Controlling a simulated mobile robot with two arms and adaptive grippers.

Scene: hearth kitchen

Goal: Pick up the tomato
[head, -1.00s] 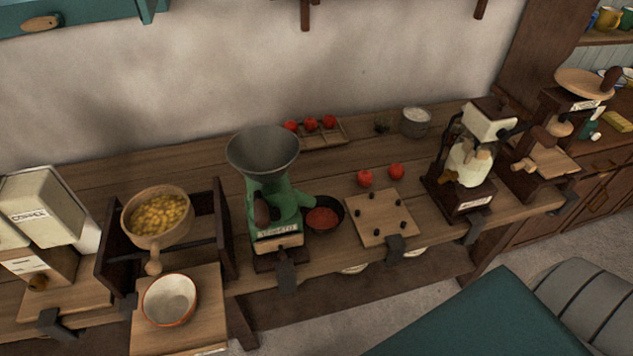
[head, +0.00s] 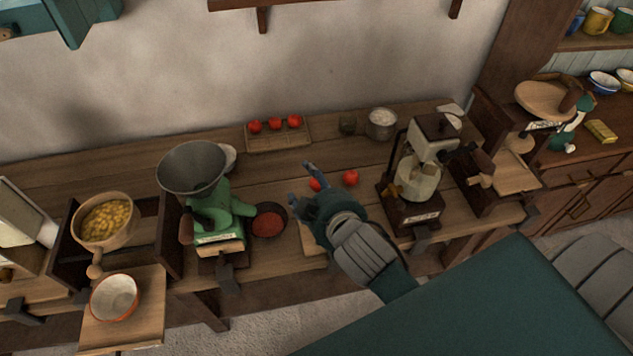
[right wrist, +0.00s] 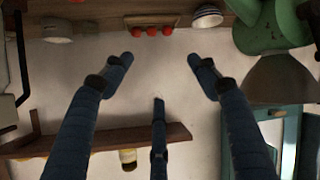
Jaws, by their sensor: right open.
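Two loose red tomatoes lie on the wooden counter. The left tomato (head: 315,184) is partly hidden behind my right gripper, and the right tomato (head: 351,178) shows clear of it. Three more tomatoes (head: 275,124) sit in a wooden tray (head: 280,143) at the back; this tray group also shows at the top of the right wrist view (right wrist: 151,31). My right gripper (head: 303,183) is open and empty, its fingers spread in the right wrist view (right wrist: 160,65). It is in front of the loose tomatoes and covers most of the small board. My left gripper is not in view.
A green grinder (head: 211,215) and a bowl of red powder (head: 268,222) stand left of my gripper. A glass-bodied grinder (head: 416,182) stands close on the right. A grey pot (head: 381,124) stands behind. Bare counter lies between tray and loose tomatoes.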

